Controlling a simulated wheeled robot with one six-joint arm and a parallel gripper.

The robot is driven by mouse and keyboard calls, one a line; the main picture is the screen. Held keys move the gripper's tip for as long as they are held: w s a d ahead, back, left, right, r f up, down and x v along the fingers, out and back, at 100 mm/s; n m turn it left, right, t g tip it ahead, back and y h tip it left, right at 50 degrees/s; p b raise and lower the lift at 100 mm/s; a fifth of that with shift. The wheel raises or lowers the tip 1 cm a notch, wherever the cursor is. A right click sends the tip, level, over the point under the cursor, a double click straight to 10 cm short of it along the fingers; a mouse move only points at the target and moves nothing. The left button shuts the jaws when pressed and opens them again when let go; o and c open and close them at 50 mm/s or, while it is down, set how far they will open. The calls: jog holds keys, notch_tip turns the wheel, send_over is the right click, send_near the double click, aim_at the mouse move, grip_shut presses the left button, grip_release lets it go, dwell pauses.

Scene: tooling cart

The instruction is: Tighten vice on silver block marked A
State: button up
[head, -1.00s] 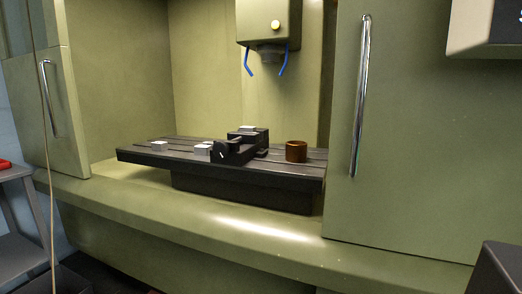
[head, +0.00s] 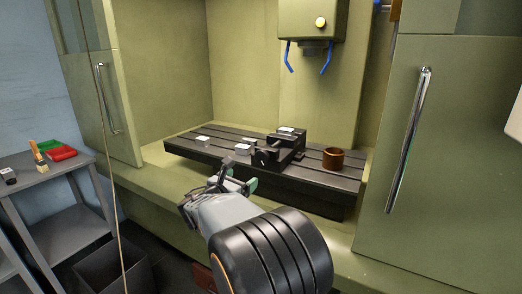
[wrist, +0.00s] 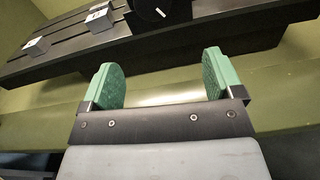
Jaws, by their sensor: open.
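The black vice (head: 290,150) sits on the slotted machine table. A light block (head: 287,130) shows at its top, towards the back. The vice's round black knob with a white mark (head: 262,157) faces me; it also shows at the top edge of the wrist view (wrist: 150,8). Two silver blocks lie left of the vice: a nearer one (head: 243,149) and a farther one (head: 203,141). Both show in the wrist view (wrist: 99,20) (wrist: 35,47). I cannot read their letters. My gripper (head: 237,180), with green finger pads, is open and empty, in front of and below the table edge (wrist: 161,80).
A brown cylindrical cup (head: 333,158) stands right of the vice on the machine table (head: 185,153). The spindle head with blue nozzles (head: 311,22) hangs above. Door panels flank the opening. A grey side cart (head: 50,185) with red and green trays stands at left.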

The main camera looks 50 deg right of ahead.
aim_at(260, 158)
jog(key=shift+n, duration=0.4)
jog(key=x, duration=0.4)
jog(key=r+x, duration=0.1)
jog(key=x, duration=0.9)
jog(key=shift+w+r, duration=0.35)
jog(key=shift+r, duration=0.05)
jog(key=shift+c, duration=0.4)
jog(key=c, duration=0.8)
jog(key=f+m+b, duration=0.1)
jog(key=m+b, duration=0.1)
jog(key=b, duration=0.2)
jog(key=shift+c, duration=0.2)
jog(key=m+b, duration=0.2)
jog(key=shift+r+b, duration=0.1)
jog(key=shift+b, duration=0.2)
jog(key=shift+r+m+b, duration=0.35)
jog(key=shift+m+b, duration=0.15)
jog(key=shift+m, duration=0.2)
